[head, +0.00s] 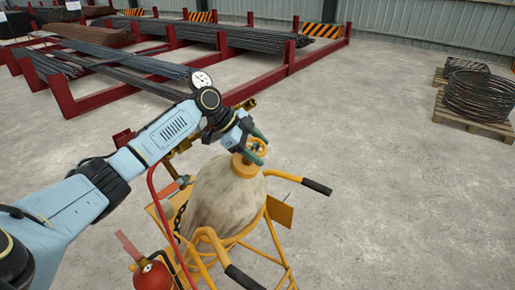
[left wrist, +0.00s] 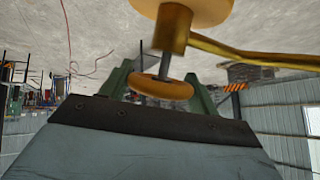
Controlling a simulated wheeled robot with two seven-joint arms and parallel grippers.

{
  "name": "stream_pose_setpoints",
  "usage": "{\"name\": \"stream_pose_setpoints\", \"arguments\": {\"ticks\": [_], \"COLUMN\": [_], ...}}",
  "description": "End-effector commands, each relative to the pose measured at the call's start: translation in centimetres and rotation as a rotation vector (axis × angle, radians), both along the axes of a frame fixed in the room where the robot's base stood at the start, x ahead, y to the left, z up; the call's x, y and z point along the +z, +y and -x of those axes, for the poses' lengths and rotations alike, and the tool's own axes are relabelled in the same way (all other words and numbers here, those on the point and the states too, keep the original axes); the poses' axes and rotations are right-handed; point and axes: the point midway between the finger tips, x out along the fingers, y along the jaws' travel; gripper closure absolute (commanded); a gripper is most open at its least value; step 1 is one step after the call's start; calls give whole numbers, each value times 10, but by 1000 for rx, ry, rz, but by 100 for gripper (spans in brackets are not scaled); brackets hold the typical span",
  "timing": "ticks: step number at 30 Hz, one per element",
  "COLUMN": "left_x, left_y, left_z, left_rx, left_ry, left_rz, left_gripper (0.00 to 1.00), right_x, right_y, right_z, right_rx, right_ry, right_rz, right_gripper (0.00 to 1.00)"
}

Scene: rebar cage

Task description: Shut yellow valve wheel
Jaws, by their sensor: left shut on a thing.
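The yellow valve wheel (head: 259,145) is at the top of a worn beige gas cylinder (head: 225,195). My left gripper (head: 255,147) is at the wheel, with one green finger on each side of it. In the left wrist view, the wheel (left wrist: 162,87) sits between the two green fingers (left wrist: 160,92), on a stem below a brass valve body (left wrist: 172,28). The gripper is shut on the wheel. The fingers hide part of the wheel's rim in the head view. My right gripper is not in view.
The cylinder stands in a yellow cart with black-gripped handles (head: 317,187). A red fire extinguisher (head: 152,275) is at its front left. A round gauge (head: 201,80) shows beside my wrist. Red racks of rebar (head: 190,68) stand behind; wire coils (head: 480,95) lie on a pallet at right.

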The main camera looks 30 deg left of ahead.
Motion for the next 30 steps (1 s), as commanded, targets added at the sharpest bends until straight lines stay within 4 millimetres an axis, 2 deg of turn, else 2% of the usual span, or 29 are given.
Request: {"name": "stream_pose_setpoints", "arguments": {"ticks": [12, 13, 18, 26, 30], "left_x": [-1, -1, -1, 0, 6], "left_y": [-1, -1, -1, 0, 6], "left_z": [0, 0, 0, 0, 3], "left_rx": [-6, -6, -6, -5, -5], "left_ry": [5, 5, 5, 3, 2], "left_rz": [1, 1, 1, 0, -1], "left_gripper": [62, 38, 18, 18, 18], "right_x": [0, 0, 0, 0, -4], "right_y": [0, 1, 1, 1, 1], "right_z": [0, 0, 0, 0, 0], "right_rx": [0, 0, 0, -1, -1], "right_ry": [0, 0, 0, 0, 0], "right_rz": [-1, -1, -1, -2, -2], "right_gripper": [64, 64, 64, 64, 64]}}
